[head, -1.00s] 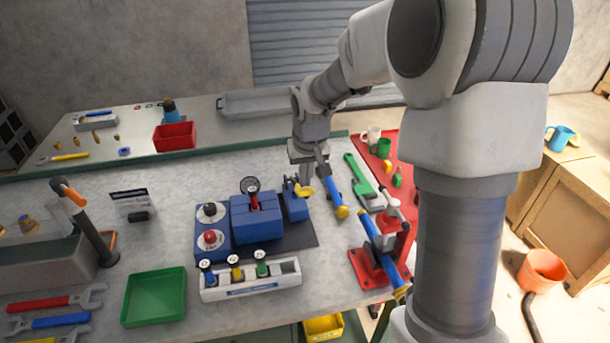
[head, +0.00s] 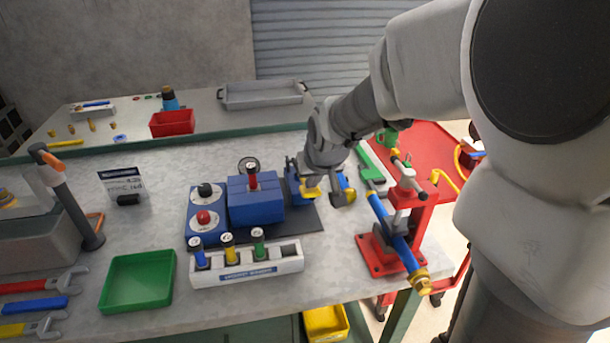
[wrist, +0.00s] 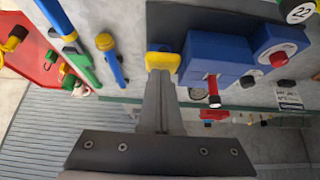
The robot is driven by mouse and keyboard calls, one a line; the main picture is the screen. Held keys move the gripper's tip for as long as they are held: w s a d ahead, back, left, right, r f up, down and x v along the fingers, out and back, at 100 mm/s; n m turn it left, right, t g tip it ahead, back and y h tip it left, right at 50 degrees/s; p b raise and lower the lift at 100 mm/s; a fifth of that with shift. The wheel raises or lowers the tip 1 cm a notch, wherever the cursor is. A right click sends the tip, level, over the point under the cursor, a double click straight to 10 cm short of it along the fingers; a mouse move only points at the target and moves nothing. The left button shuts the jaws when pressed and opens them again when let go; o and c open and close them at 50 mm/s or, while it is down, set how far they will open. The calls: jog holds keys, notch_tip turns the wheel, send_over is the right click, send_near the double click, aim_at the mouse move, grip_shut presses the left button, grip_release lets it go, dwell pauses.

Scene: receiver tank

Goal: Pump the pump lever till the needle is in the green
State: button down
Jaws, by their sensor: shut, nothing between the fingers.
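A blue pump unit (head: 255,200) stands on a dark mat on the bench. The pump lever has a yellow end (head: 316,202) at the unit's right side, low beside a blue body (head: 292,180). In the wrist view the yellow end (wrist: 162,60) lies right at the tips of my gripper (wrist: 160,73). My gripper is shut with nothing between its fingers. It appears to press on the yellow end from above, though contact is hard to confirm. In the head view my wrist hides part of the lever.
A red stand with a blue bar (head: 395,235) is close on the right. A blue tool with a yellow end (wrist: 108,52) lies near my gripper.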

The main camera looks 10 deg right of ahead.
aim_at(314, 196)
jog(key=f+b, duration=0.1)
jog(key=s+f+b, duration=0.1)
jog(key=f, duration=0.1)
jog(key=shift+f+t+b, duration=0.1)
jog(key=shift+t+b, duration=0.2)
jog(key=shift+b, duration=0.05)
jog(key=shift+s+f+b, duration=0.3)
jog(key=shift+s+f, duration=0.1)
jog(key=shift+f, duration=0.2)
jog(key=r+p, duration=0.1)
jog(key=r, duration=0.1)
jog(key=r+p, duration=0.1)
jog(key=r, duration=0.1)
jog(key=r+p, duration=0.1)
jog(key=r, duration=0.1)
jog(key=shift+w+p, duration=0.3)
jog(key=shift+w, duration=0.05)
jog(key=p+v, duration=0.1)
jog(key=v, duration=0.8)
jog(key=shift+s, duration=0.45)
jog(key=shift+f, duration=0.1)
